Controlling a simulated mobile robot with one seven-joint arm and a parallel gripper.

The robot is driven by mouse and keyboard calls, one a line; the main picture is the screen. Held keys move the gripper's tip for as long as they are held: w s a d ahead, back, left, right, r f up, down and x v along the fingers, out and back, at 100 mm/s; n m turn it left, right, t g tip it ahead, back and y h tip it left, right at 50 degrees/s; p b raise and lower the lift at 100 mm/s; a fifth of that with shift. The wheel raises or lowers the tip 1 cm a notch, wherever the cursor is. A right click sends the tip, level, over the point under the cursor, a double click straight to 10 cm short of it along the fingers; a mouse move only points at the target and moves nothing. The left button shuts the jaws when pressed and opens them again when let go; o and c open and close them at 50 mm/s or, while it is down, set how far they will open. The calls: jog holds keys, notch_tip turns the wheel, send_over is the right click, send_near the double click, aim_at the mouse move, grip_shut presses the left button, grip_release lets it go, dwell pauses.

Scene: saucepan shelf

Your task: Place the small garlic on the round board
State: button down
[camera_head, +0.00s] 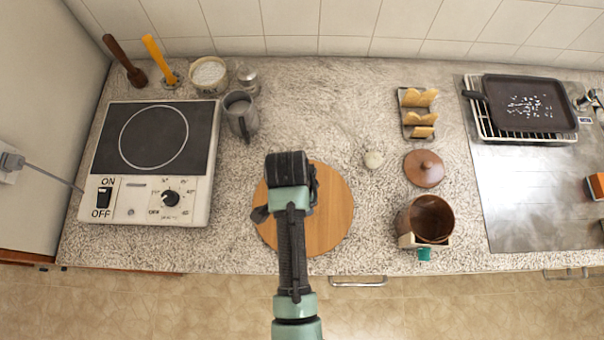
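The small garlic (373,159) is a pale, whitish bulb resting on the speckled counter, just right of the round board and apart from it. The round board (335,215) is light brown wood and lies flat on the counter; its left part is partly hidden by my arm. My gripper (289,168) is above the upper left part of the board, to the left of the garlic. Its fingers are hidden from this view from above, so I cannot tell whether it is open or shut.
A brown saucepan (430,218) and its round lid (424,168) stand right of the garlic. A rack with yellow pieces (418,112) is behind the lid. A hot plate (152,150) and a grey mug (240,115) are at left. The counter behind the board is clear.

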jog(key=shift+f, duration=0.25)
jog(key=shift+f, duration=0.2)
jog(key=shift+c, duration=1.6)
grip_release()
jog(key=shift+r, duration=0.2)
